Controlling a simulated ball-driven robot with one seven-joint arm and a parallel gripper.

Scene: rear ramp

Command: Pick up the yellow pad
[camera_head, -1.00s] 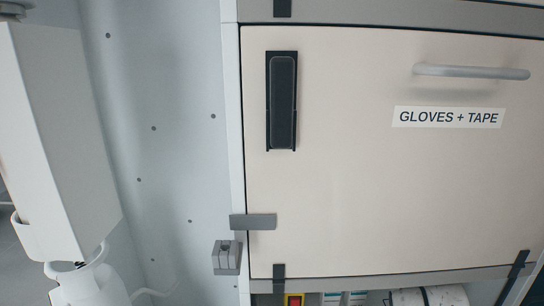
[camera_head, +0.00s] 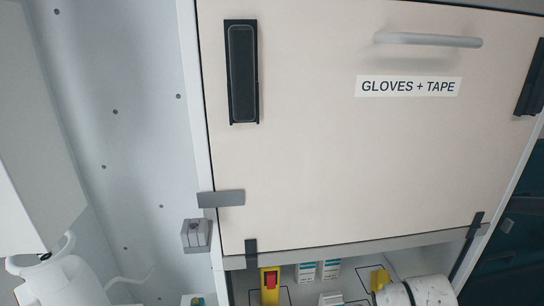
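Two yellow things show on the shelf below the cream cabinet door, near the bottom edge of the view. One is a yellow piece with a red part on it (camera_head: 263,285), cut off by the frame. The other is a small yellow object (camera_head: 380,278), beside a white roll that partly covers its surroundings. I cannot tell for sure which of them is the yellow pad. My gripper is not in view.
The cream door (camera_head: 330,170) labelled "GLOVES + TAPE" hangs above the shelf, with a grey bar handle (camera_head: 428,40). A white roll with a dark strap (camera_head: 432,291) and small white-and-teal boxes (camera_head: 330,269) sit on the shelf. A grey latch block (camera_head: 196,235) is on the left wall.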

